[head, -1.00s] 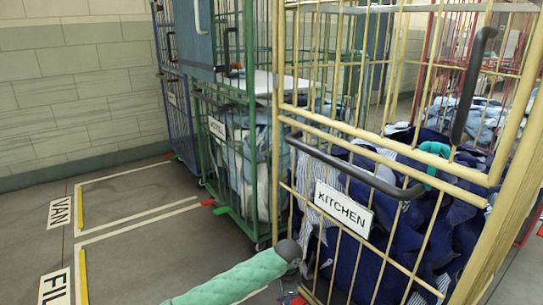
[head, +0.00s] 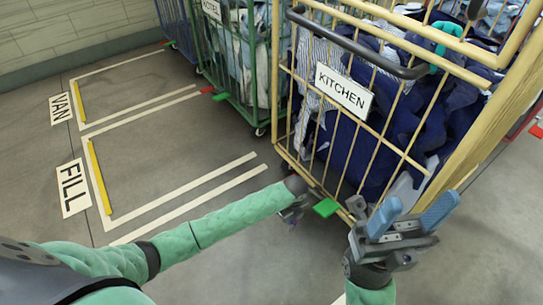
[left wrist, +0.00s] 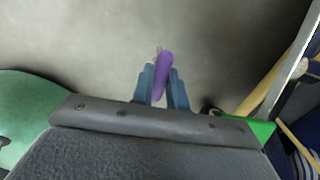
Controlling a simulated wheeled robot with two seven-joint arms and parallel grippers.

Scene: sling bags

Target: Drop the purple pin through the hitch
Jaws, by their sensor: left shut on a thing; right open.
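The purple pin (left wrist: 163,72) is held between the two blue fingers of my left gripper (left wrist: 161,88) in the left wrist view, sticking out beyond the fingertips over grey floor. In the head view my left gripper (head: 291,216) is small and partly hidden behind its own wrist, low beside the front corner of the yellow KITCHEN cage; a speck of purple shows there. My right gripper (head: 408,215) is open and empty, its blue fingers spread, in front of the same cage.
The yellow KITCHEN cage (head: 408,158) holds dark blue cloth and has a green tab (head: 326,207) at its base. A green cage (head: 236,98) stands behind it. Yellow floor bars and white lines mark open floor by the FILL sign (head: 73,187) and VAN sign (head: 61,108).

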